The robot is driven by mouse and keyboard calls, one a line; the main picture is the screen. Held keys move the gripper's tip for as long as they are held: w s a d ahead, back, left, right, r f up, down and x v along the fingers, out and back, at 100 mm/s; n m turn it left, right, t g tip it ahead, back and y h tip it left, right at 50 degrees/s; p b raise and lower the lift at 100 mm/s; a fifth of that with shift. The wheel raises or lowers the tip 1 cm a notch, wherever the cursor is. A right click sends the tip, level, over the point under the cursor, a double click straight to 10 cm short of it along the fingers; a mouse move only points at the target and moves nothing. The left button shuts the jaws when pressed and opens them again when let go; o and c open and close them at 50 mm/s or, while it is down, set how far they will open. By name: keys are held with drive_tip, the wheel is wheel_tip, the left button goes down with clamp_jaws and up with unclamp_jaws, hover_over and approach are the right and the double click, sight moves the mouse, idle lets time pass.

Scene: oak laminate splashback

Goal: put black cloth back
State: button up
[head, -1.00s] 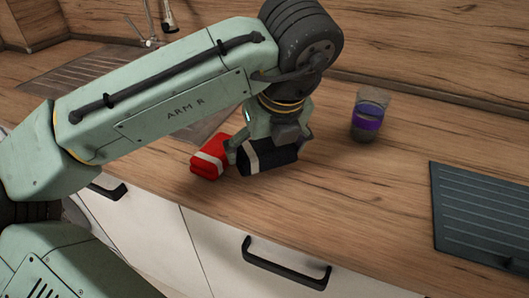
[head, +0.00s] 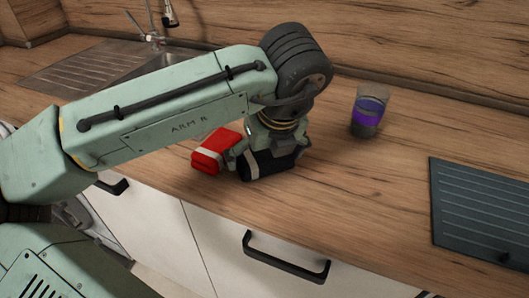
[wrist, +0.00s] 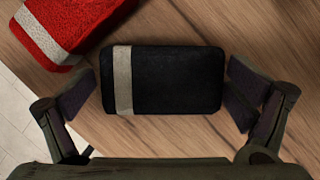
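The black cloth (head: 270,167) is a folded dark block with a pale band near its left end. It lies on the wooden worktop near the front edge. In the wrist view the black cloth (wrist: 170,80) sits between the two fingers of my gripper (wrist: 165,95). The fingers are open around it, with a narrow gap showing at each end. In the head view my gripper (head: 268,158) points down over the cloth, and its fingers partly hide it.
A red cloth (head: 209,157) with a pale band lies just left of the black one; it also shows in the wrist view (wrist: 75,22). A glass with a purple band (head: 368,112) stands behind right. A dark ridged board (head: 480,210) lies right. A sink (head: 150,65) is back left.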

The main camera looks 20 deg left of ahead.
drive_tip(key=shift+r, duration=0.1)
drive_tip(key=v, duration=1.2)
